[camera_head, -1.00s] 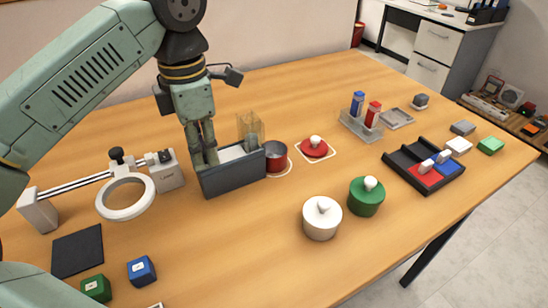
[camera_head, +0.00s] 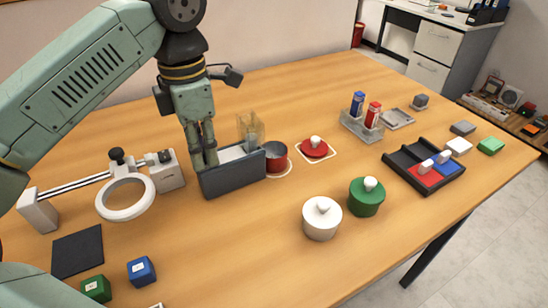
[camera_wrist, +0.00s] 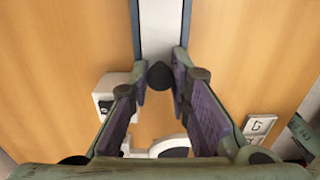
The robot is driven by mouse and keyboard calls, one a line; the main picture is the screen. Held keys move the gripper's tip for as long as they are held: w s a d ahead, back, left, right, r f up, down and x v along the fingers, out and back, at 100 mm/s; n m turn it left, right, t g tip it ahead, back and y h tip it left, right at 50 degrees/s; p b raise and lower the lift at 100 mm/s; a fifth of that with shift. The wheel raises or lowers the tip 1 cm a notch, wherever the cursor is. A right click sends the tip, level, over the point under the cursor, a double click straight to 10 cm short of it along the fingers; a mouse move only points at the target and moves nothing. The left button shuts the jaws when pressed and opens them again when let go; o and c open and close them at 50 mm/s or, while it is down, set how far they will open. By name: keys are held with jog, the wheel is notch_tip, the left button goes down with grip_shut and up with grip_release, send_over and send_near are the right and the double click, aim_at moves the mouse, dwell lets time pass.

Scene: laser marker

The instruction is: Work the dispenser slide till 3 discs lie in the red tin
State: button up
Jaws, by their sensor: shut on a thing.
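The dispenser (camera_head: 235,179) is a long dark grey trough with a white slide along its top; the white strip (camera_wrist: 161,30) also shows in the wrist view. A clear upright magazine (camera_head: 250,130) stands near its right end. The red tin (camera_head: 276,160) stands at that right end, on a white ring mark; I cannot make out any discs inside. My gripper (camera_head: 205,164) points down at the left end of the dispenser. In the wrist view its fingertips close around a dark round knob (camera_wrist: 160,76) at the end of the strip.
A red lid (camera_head: 314,148) lies right of the tin. White (camera_head: 321,220) and green (camera_head: 366,198) lidded pots stand in front. A ring-shaped magnifier stand (camera_head: 126,197) is close on the left. A dark divided tray (camera_head: 405,160) is at the right.

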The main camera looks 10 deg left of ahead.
aim_at(224, 156)
jog(key=shift+w+d, duration=0.6)
jog(key=shift+d, duration=0.3)
jog(key=shift+w+d, duration=0.6)
jog(key=shift+d, duration=0.25)
jog(key=shift+s+a, duration=0.1)
jog(key=shift+a, duration=0.05)
jog(key=shift+s+a, duration=0.55)
jog(key=shift+a, duration=0.25)
jog(key=shift+s+a, duration=0.5)
jog(key=shift+a, duration=0.35)
dwell(0.4)
jog(key=o, duration=1)
jog(key=shift+s, duration=0.1)
jog(key=shift+c, duration=0.2)
